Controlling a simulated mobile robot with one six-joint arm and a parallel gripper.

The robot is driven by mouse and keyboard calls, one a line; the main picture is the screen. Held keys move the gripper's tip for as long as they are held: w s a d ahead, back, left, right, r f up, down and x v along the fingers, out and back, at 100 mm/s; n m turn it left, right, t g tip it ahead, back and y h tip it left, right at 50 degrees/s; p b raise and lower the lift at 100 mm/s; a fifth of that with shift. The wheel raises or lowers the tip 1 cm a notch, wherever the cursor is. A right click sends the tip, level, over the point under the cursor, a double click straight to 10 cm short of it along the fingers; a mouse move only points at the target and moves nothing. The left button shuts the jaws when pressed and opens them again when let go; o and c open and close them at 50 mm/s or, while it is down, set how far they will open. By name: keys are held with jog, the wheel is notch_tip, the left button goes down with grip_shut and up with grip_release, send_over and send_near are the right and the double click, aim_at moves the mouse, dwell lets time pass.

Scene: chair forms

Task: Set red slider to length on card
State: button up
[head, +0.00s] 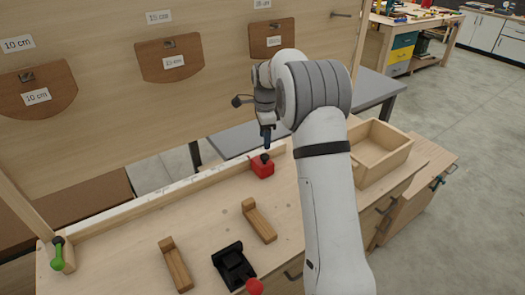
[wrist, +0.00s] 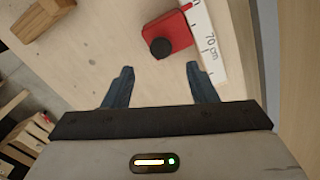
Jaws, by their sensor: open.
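The red slider (head: 263,170), a red block with a black knob, sits on the long ruler rail (head: 165,196) at the back of the bench. In the wrist view the slider (wrist: 178,30) lies beside the white scale (wrist: 207,35), near its "70 cm" mark. My gripper (head: 267,147) is above the slider. Its two fingers (wrist: 159,72) are apart and empty, and the knob shows just beyond and between the tips.
A green-handled clamp (head: 58,256) stands at the rail's left end. Two wooden blocks (head: 259,221) (head: 176,265) and a black device with a red knob (head: 234,266) stand on the bench front. An open wooden box (head: 382,150) is at right.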

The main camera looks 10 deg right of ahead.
aim_at(265, 156)
notch_tip(265, 156, down, 7)
jog(key=shift+f+p, duration=0.2)
jog(key=shift+p, duration=0.3)
